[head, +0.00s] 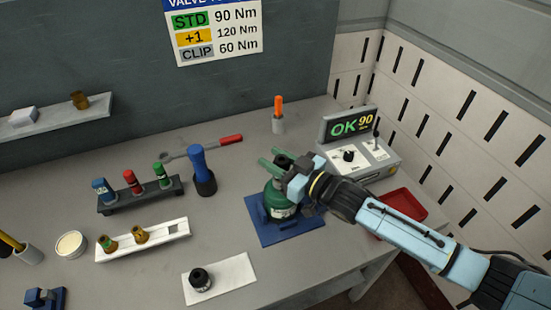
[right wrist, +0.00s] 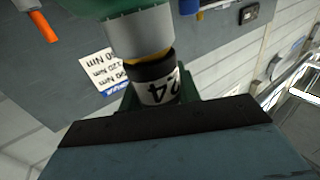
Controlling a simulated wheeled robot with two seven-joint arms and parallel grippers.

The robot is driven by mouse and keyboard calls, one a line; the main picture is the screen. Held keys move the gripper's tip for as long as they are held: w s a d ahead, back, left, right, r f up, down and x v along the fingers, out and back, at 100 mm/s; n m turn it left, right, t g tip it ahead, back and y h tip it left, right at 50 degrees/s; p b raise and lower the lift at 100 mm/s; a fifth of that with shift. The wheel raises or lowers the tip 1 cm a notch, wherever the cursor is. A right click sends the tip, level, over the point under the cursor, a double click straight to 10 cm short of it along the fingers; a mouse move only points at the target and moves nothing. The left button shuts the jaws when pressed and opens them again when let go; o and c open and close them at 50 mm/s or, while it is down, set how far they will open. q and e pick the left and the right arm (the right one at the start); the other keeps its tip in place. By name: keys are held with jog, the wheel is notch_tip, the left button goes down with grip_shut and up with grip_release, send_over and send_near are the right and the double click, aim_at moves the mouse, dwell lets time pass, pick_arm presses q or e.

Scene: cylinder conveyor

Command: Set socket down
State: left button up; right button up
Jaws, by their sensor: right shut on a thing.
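My right gripper (head: 272,160) is above the green cylinder (head: 278,201), which stands in a blue cradle (head: 297,229) on the bench. The gripper is shut on a black socket (right wrist: 152,70) with a white band marked 24, which shows between its green fingers in the right wrist view. There, the socket is against or very near the brass part (right wrist: 143,60) at the cylinder's grey collar (right wrist: 140,35). I cannot tell whether they touch. Another black socket (head: 201,281) stands on a white mat (head: 232,272) at the front. My left gripper is not in view.
An instrument (head: 372,153) reading OK 90 stands at the back right, near a red tray (head: 412,203). A blue-handled tool (head: 201,170) stands left of the cylinder. Racks (head: 140,198) of small parts are farther left. Bench is clear between mat and cradle.

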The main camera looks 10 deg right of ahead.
jog(key=shift+f, duration=0.2)
jog(key=o, duration=1)
